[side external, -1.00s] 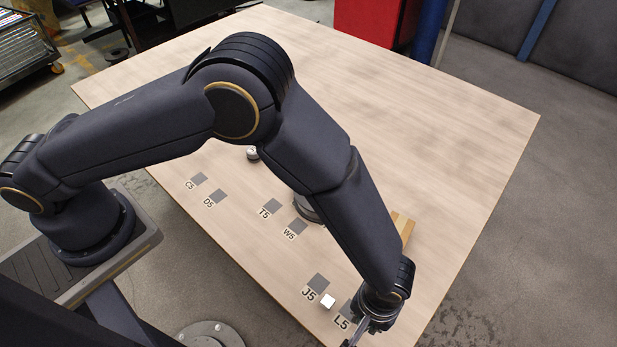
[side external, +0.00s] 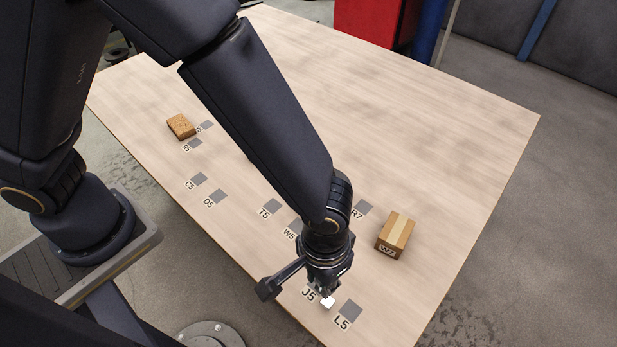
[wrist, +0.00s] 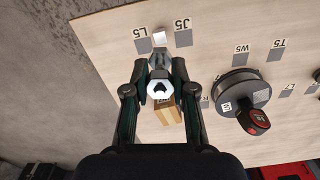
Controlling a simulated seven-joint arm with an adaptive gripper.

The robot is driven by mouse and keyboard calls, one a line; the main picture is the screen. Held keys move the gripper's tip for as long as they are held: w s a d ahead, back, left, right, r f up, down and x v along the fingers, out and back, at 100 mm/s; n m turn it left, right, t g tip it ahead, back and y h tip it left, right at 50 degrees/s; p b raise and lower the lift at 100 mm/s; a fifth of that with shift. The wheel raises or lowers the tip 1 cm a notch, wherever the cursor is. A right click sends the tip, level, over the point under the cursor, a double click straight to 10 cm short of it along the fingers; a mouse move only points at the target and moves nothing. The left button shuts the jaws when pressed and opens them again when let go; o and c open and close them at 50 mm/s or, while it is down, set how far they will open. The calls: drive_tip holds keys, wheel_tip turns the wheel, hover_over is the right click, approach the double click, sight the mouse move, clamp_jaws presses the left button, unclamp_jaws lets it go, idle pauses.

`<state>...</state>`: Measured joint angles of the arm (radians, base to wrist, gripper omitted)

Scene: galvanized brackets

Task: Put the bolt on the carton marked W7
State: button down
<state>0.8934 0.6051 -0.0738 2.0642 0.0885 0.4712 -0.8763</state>
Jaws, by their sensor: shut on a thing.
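The carton marked W7 (side external: 396,236) is a small tan box with a lighter tape strip, at the table's right in the side view. In the wrist view it (wrist: 168,113) shows partly, behind the bolt. My gripper (side external: 325,288) is over the table's near end by the J5 mark, apart from the carton. In the wrist view my gripper (wrist: 161,72) is shut on the bolt (wrist: 159,89), a silver piece with a hexagonal head. In the side view the bolt cannot be made out clearly.
A white block (side external: 328,302) lies between the J5 and L5 squares. A brown block (side external: 181,126) lies at the far left. In the wrist view a round grey disc (wrist: 228,88) carries a red and black item (wrist: 254,118).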

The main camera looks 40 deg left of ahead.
drive_tip(key=w+a+r+n, duration=0.1)
drive_tip(key=w+a+r, duration=0.1)
drive_tip(key=w, duration=0.4)
drive_tip(key=w+a+r+n, duration=0.1)
drive_tip(key=w+a+r, duration=0.1)
drive_tip(key=w, duration=0.3)
approach(391, 238)
drive_tip(key=shift+s+a+f, duration=0.15)
drive_tip(key=shift+s+a, duration=0.1)
drive_tip(key=shift+s, duration=0.2)
drive_tip(key=shift+w+d+f, duration=0.2)
drive_tip(key=shift+w+f, duration=0.2)
drive_tip(key=shift+f, duration=1.6)
drive_tip(key=shift+f, duration=0.1)
drive_tip(key=c, duration=1)
unclamp_jaws()
drive_tip(key=shift+o, duration=0.2)
